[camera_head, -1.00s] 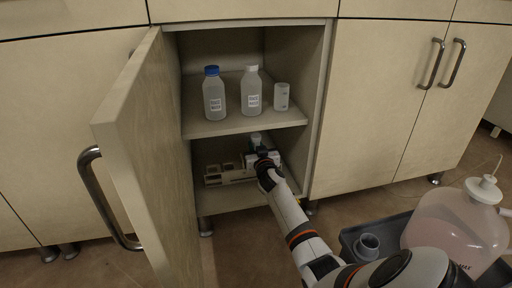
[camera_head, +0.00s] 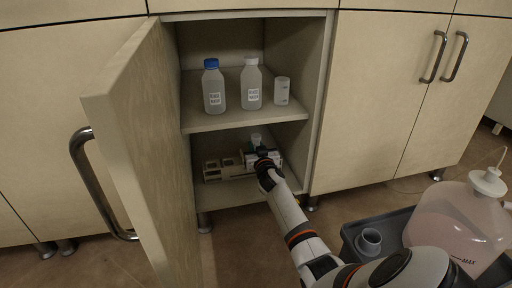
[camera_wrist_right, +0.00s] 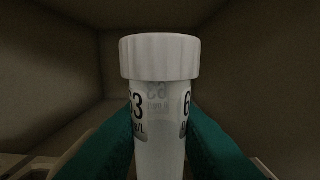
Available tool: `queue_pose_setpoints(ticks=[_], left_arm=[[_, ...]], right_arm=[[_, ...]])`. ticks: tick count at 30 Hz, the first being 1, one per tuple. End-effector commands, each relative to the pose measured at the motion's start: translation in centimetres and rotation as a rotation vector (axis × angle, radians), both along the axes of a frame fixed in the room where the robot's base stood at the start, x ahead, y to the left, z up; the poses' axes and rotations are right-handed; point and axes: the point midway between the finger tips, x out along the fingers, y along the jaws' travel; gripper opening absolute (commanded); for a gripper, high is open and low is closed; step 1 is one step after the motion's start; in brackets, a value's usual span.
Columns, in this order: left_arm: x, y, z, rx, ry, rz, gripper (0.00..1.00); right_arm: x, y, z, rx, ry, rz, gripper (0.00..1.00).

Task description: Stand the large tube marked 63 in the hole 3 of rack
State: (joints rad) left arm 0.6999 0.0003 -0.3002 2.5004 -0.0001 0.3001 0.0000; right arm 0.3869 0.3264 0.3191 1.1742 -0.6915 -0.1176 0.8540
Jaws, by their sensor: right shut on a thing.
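The large tube marked 63 (camera_wrist_right: 159,110) has a white cap and a clear body, and stands upright in the right wrist view between two teal fingers. Its capped top also shows in the head view (camera_head: 256,138). My right gripper (camera_head: 262,156) is shut on the tube inside the lower cupboard compartment. The rack (camera_head: 212,171) is a pale block with square holes on the lower shelf, beside and partly behind the gripper. Hole numbers are not readable, and the tube's lower end is hidden. My left gripper is not in view.
The upper shelf (camera_head: 245,121) holds a blue-capped bottle (camera_head: 213,90), a white-capped bottle (camera_head: 251,87) and a white cup (camera_head: 282,91). The open cupboard door (camera_head: 145,150) stands at the left. A grey tray with a large carboy (camera_head: 455,220) is at the lower right.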

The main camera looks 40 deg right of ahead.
Motion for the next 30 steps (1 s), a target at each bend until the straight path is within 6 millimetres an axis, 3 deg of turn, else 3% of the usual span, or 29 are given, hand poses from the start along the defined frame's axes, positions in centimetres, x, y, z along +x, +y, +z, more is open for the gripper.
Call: queue_pose_setpoints(ticks=[30], left_arm=[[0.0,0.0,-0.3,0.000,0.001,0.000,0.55]], right_arm=[[0.0,-0.2,-1.9,-0.001,-0.002,-0.003,0.01]])
